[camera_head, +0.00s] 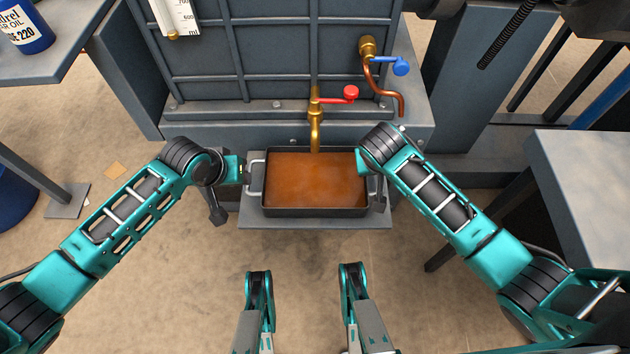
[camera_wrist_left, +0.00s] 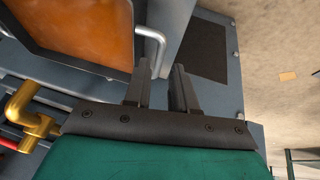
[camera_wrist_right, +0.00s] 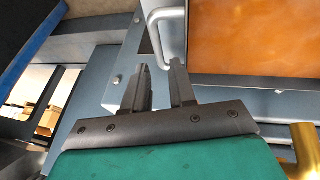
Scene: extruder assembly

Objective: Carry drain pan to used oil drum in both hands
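The drain pan (camera_head: 315,211), a dark rectangular tray full of brown oil, sits level on a grey shelf (camera_head: 315,222) under a brass tap. It has a metal handle at each end. My left gripper (camera_head: 243,170) is open at the pan's left handle (camera_wrist_left: 155,45); the handle's end reaches between the fingertips (camera_wrist_left: 162,68). My right gripper (camera_head: 364,163) is open at the right handle (camera_wrist_right: 163,35), which lies at the fingertips (camera_wrist_right: 161,66). Neither gripper visibly clamps a handle. A blue rounded body (camera_head: 14,195) at the left edge may be the used oil drum; most is cut off.
The brass tap (camera_head: 315,125) with a red lever hangs over the pan's back edge. A copper pipe (camera_head: 385,88) with a blue lever is at its right. Tables stand at left (camera_head: 60,50) and right (camera_head: 590,180). The floor before the shelf is clear.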

